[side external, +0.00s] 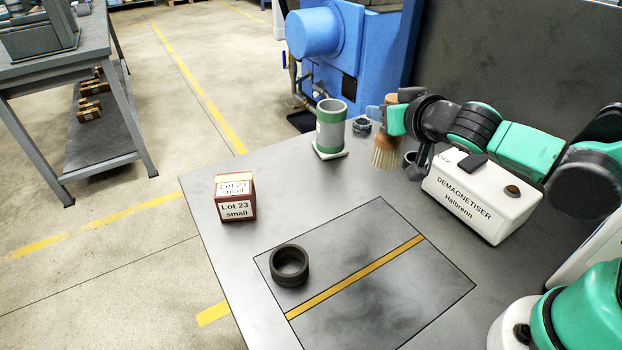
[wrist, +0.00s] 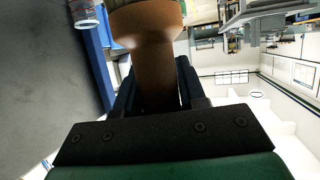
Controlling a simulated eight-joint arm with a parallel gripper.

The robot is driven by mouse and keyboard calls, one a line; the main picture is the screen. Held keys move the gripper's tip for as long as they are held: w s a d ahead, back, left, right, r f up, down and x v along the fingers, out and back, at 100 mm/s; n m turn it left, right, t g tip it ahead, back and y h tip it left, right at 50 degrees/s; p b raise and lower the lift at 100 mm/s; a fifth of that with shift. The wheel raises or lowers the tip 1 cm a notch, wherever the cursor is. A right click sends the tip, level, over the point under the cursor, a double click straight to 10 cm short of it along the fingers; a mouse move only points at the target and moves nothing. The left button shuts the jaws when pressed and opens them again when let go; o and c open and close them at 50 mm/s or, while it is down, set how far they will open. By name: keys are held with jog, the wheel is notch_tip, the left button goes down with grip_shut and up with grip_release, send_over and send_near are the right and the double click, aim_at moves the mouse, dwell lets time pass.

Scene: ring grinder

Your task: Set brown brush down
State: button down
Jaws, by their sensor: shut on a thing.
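The brown brush (side external: 386,153) hangs upright with its pale bristles down, at the back of the grey table. Its brown handle (wrist: 155,65) fills the middle of the wrist view. My gripper (side external: 397,121) is shut on the brush's handle, at the left end of the demagnetiser. I cannot tell whether the bristle tips touch the table. The gripper hides part of the handle in the side view.
A green and grey cylinder (side external: 331,127) stands on a white base left of the brush, with a small dark ring (side external: 362,127) between. The white demagnetiser (side external: 478,203) is at right. A Lot 23 box (side external: 236,200) and a dark ring (side external: 289,266) stand nearer. The marked area's right half is clear.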

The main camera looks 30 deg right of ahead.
jog(key=shift+d+r+m+g+h, duration=0.1)
jog(key=shift+m+g+h, duration=0.1)
jog(key=shift+m+h, duration=0.35)
jog(key=shift+d+r+m+g+h, duration=0.1)
jog(key=shift+m+g+h, duration=0.1)
jog(key=shift+m+h, duration=0.35)
notch_tip(320, 180, up, 9)
jog(key=s+d+m+g+h, duration=0.1)
jog(key=s+m+g+h, duration=0.1)
jog(key=m+g+h, duration=0.75)
jog(key=shift+m+y, duration=0.65)
jog(key=shift+y, duration=0.1)
jog(key=f, duration=1.9)
jog(key=shift+w+d+f, duration=0.1)
jog(key=shift+d+f, duration=0.1)
jog(key=c, duration=0.5)
grip_release()
jog(key=shift+f, duration=0.1)
jog(key=shift+o, duration=0.4)
jog(key=v, duration=0.7)
jog(key=shift+a+r, duration=0.2)
jog(key=shift+r, duration=0.05)
